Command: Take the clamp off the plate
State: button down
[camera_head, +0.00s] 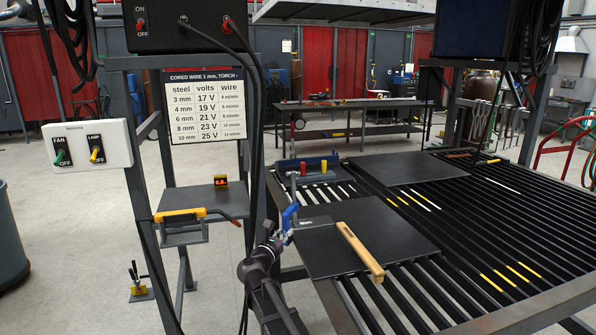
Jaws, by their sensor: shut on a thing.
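The clamp (289,216) shows as a small blue and grey piece at the left edge of the near dark plate (370,262). A thin grey part reaches right from it over the plate's edge; I cannot tell whether it touches the plate. My gripper (284,234) is shut on the clamp's lower part, just off the plate's left edge. The fingers are small and partly hidden by the clamp and my own wrist. The plate lies flat on the slatted table (420,312).
A wooden-handled tool (360,251) lies on the plate and sticks out past its front edge. A second dark plate (413,169) lies farther back. A post and hanging cables (257,120) stand close left.

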jog(key=shift+a, duration=0.3)
jog(key=shift+s+a, duration=0.25)
jog(key=shift+a, duration=0.45)
jog(key=shift+s+a, duration=0.25)
jog(key=shift+a, duration=0.65)
jog(key=shift+s+a, duration=0.25)
jog(key=shift+a, duration=0.6)
jog(key=shift+s+a, duration=0.25)
jog(key=shift+a, duration=0.65)
jog(key=shift+r, duration=0.15)
notch_tip(320, 180, up, 19)
jog(key=p, duration=1.9)
jog(key=shift+s+d, duration=0.1)
jog(key=shift+s, duration=0.05)
